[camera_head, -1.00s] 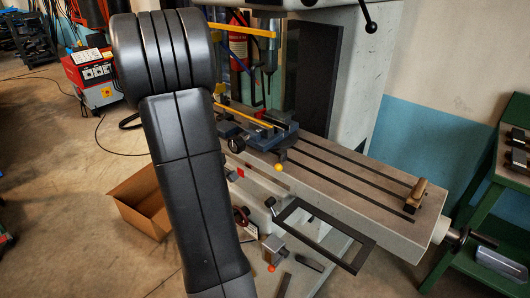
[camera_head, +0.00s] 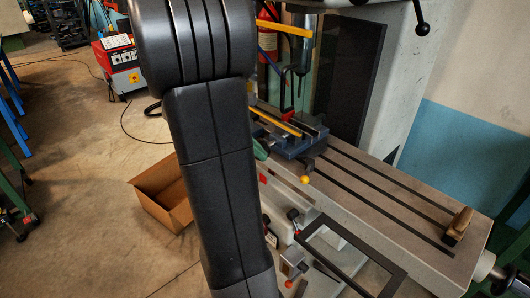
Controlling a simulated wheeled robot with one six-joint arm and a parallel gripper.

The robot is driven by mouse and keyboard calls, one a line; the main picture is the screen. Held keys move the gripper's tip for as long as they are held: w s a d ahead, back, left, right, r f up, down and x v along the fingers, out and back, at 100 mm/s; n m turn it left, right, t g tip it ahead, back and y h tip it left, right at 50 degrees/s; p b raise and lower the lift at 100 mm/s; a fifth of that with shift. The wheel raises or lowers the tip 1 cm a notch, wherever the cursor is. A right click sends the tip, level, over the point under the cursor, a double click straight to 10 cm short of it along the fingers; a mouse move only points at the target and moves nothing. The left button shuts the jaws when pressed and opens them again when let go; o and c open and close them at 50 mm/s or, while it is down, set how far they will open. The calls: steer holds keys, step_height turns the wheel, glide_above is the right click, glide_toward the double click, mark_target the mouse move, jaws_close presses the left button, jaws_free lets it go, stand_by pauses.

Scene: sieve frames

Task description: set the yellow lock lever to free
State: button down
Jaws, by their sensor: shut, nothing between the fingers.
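A small yellow ball knob (camera_head: 305,180) shows at the front edge of the milling machine's table (camera_head: 385,205). It looks like the end of the yellow lock lever; its arm is too small to make out, and I cannot tell its setting. My black arm covers the left middle of the head view, to the left of the knob. My gripper is not visible in the head view.
A blue vise (camera_head: 295,143) sits on the slotted table, with a wooden-handled block (camera_head: 458,226) at its right end. A dark rectangular frame (camera_head: 350,258) juts out in front. An open cardboard box (camera_head: 160,195) stands on the floor at left. A red machine (camera_head: 120,65) stands behind.

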mark_target(307, 172)
steer(key=d+r+x, duration=0.1)
steer(key=d+x, duration=0.1)
steer(key=x, duration=0.8)
steer(key=shift+s+d, duration=0.15)
steer(key=shift+s, duration=0.1)
steer(key=shift+s+d, duration=0.1)
